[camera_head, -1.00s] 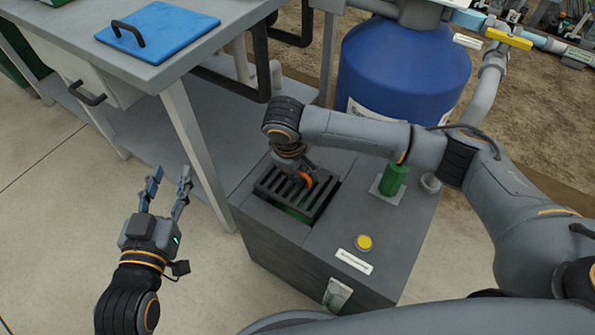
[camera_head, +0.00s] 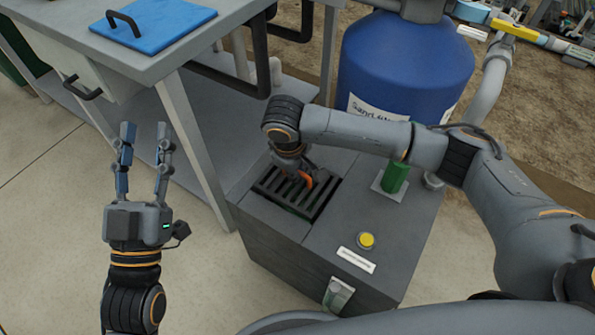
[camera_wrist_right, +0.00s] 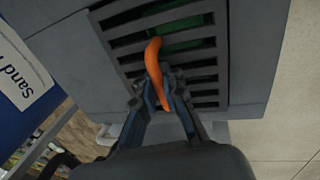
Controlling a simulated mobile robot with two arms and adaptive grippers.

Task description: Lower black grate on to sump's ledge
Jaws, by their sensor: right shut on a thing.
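The black grate (camera_head: 284,201) lies over the opening in the top of the grey sump box (camera_head: 318,267). It looks nearly level with the box top, but I cannot tell whether it rests on the ledge. My right gripper (camera_head: 304,178) is above the grate, shut on its orange handle, which is clear in the right wrist view (camera_wrist_right: 154,65). Green shows through the grate slots (camera_wrist_right: 180,46) in that view. My left gripper (camera_head: 144,141) is open and empty over the floor, left of the box.
A yellow button (camera_head: 366,240) and a green post (camera_head: 396,178) stand on the box top. A blue tank (camera_head: 405,70) is behind it. A grey table (camera_head: 160,65) with a blue lid (camera_head: 152,28) is at the left. The floor at lower left is clear.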

